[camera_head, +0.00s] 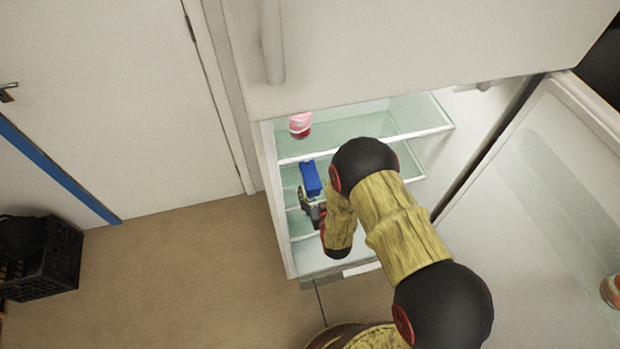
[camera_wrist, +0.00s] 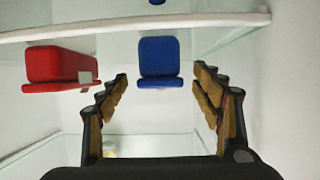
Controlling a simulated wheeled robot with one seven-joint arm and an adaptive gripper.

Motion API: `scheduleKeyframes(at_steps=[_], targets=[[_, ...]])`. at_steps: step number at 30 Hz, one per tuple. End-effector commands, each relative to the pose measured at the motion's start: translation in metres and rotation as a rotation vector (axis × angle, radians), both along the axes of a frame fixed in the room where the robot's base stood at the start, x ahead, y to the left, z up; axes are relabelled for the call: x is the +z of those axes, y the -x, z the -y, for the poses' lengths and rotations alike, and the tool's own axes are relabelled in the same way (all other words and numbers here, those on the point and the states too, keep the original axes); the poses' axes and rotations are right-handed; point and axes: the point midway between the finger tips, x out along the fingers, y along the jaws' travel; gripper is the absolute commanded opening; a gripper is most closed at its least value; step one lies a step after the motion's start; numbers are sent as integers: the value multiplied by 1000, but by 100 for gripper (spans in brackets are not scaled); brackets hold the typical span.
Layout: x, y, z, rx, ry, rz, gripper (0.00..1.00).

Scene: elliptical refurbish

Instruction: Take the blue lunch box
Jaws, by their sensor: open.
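The blue lunch box (camera_head: 311,178) sits on a glass shelf inside the open fridge in the head view. In the wrist view the blue lunch box (camera_wrist: 159,62) is straight ahead, centred between the finger pads and a little beyond their tips. My gripper (camera_wrist: 161,80) is open and empty, with a finger on each side of the picture. In the head view my gripper (camera_head: 309,200) is inside the fridge, close in front of the box. My arm hides part of the shelves there.
A red box (camera_wrist: 55,68) stands left of the blue one, near the left finger. A shelf edge (camera_wrist: 130,24) crosses above, and another glass shelf (camera_wrist: 150,145) lies below. A pink-and-red container (camera_head: 300,125) is on the upper shelf. The fridge door (camera_head: 560,190) stands open at right.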

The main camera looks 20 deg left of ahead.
Motion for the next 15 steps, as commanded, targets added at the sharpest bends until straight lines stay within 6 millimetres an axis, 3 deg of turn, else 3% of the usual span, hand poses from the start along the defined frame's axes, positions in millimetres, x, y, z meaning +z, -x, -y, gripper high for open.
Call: scheduleKeyframes(at_steps=[6, 15], targets=[[-11, -25, -14, 0, 0, 0, 66], [-11, -31, -18, 0, 0, 0, 66]])
